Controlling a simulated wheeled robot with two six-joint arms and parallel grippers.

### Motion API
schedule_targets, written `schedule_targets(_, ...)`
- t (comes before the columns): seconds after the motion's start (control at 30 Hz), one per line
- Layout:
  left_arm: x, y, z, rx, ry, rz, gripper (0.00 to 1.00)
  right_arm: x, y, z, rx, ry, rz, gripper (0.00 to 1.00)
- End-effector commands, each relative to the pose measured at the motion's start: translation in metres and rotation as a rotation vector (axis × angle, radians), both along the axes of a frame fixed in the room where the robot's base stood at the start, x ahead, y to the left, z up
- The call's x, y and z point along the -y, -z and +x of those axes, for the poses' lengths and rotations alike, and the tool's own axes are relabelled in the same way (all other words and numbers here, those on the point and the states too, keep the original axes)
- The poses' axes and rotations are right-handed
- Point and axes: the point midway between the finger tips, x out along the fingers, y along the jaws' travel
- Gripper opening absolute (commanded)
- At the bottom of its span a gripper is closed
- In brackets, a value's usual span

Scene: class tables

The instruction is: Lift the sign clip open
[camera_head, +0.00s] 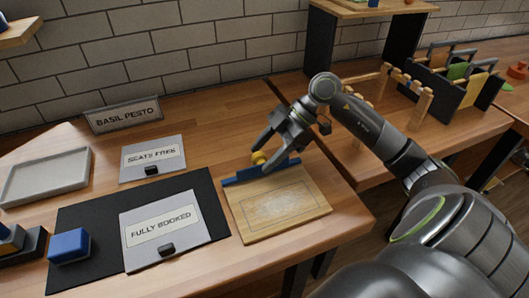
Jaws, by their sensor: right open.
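The sign clip (240,177) is a blue bar along the back edge of a light wooden board (270,222) near the table's right side. It appears to lie down on the board. A yellow knob (259,158) sits at the clip's back. My right gripper (274,155) is open over the back of the clip, with its fingers around or just above the knob; I cannot tell whether they touch it. Part of the clip is hidden behind a finger. A "FULLY BOOKED" sign (182,244) lies left of the board. A "SEATS FREE" sign (136,166) lies farther back. My left gripper is out of view.
A black mat (90,197) lies under the front sign, with a blue block (69,246) on it. A grey tray (13,202) is at far left. A "BASIL PESTO" sign (93,128) stands at the back. A second table with racks is on the right.

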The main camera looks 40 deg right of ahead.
Motion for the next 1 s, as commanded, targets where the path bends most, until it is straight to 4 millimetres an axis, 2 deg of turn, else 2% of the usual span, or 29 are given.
schedule_targets(0.4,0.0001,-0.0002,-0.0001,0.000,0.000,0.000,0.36,-0.0044,0.0041,0.0011,0.001,0.001,0.000,0.55)
schedule_targets(0.7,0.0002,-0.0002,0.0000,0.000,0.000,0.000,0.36,-0.0042,0.0038,0.0014,0.002,0.001,0.001,0.17)
schedule_targets(1.0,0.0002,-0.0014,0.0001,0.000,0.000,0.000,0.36,-0.0035,0.0028,-0.0012,0.054,0.004,-0.016,0.16)
